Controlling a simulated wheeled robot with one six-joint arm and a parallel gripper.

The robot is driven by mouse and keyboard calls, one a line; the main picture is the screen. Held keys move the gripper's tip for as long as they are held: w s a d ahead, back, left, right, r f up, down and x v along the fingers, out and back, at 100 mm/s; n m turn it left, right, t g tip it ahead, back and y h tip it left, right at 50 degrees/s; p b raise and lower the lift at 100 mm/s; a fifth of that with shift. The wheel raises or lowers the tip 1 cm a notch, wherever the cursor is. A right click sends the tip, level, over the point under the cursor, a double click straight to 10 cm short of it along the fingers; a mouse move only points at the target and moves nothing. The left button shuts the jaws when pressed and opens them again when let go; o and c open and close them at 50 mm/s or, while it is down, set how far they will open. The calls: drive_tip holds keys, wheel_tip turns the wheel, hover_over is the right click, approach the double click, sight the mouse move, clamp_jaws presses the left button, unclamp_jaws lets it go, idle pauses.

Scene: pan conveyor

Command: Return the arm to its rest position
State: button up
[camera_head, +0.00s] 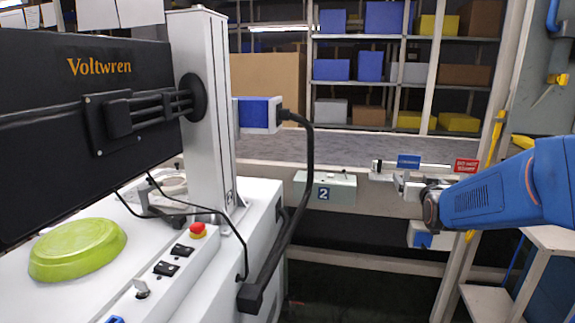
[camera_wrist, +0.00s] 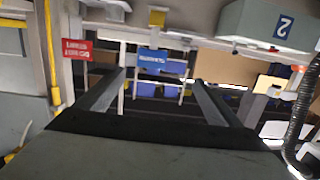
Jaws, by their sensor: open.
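My blue arm comes in from the right in the head view, held out roughly level. My gripper (camera_head: 400,183) is at its end, in front of the long beam at the back and well away from the pan. In the wrist view the two fingers of my gripper (camera_wrist: 158,78) stand apart with nothing between them. A green pan (camera_head: 78,249) lies on the white machine top at the lower left of the head view, under the black Voltwren panel. The pan does not show in the wrist view.
A white post (camera_head: 207,100) and a thick black cable (camera_head: 307,180) stand between the pan and my arm. A box marked 2 (camera_head: 325,189) hangs on the beam. A red sign (camera_head: 466,165) and yellow-edged upright are close to my arm. Shelves (camera_head: 400,75) with bins fill the back.

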drive_tip(key=s+a+f+g+y, duration=0.1)
drive_tip(key=s+a+f+g, duration=0.1)
drive_tip(key=s, duration=0.3)
drive_tip(key=s+a+f+n+g, duration=0.1)
drive_tip(key=s+a+f, duration=0.1)
drive_tip(key=s+a, duration=0.2)
drive_tip(key=s+a+f+g+y, duration=0.1)
drive_tip(key=s+a+f+g, duration=0.1)
drive_tip(key=s+a, duration=0.2)
drive_tip(key=s, duration=0.3)
drive_tip(key=shift+s+g+y, duration=0.3)
drive_tip(key=shift+s, duration=0.1)
drive_tip(key=s+a+f+g, duration=0.2)
drive_tip(key=s, duration=0.5)
drive_tip(key=s+a+f+n+g+y, duration=0.1)
drive_tip(key=s+f+g, duration=0.1)
drive_tip(key=s, duration=0.6)
drive_tip(key=s+a+f+g, duration=0.2)
drive_tip(key=s+f, duration=0.1)
drive_tip(key=s, duration=0.4)
drive_tip(key=shift+s+a+f+n, duration=0.1)
drive_tip(key=shift+s+a+n, duration=0.2)
drive_tip(key=shift+s+n, duration=0.1)
drive_tip(key=shift+c, duration=0.4)
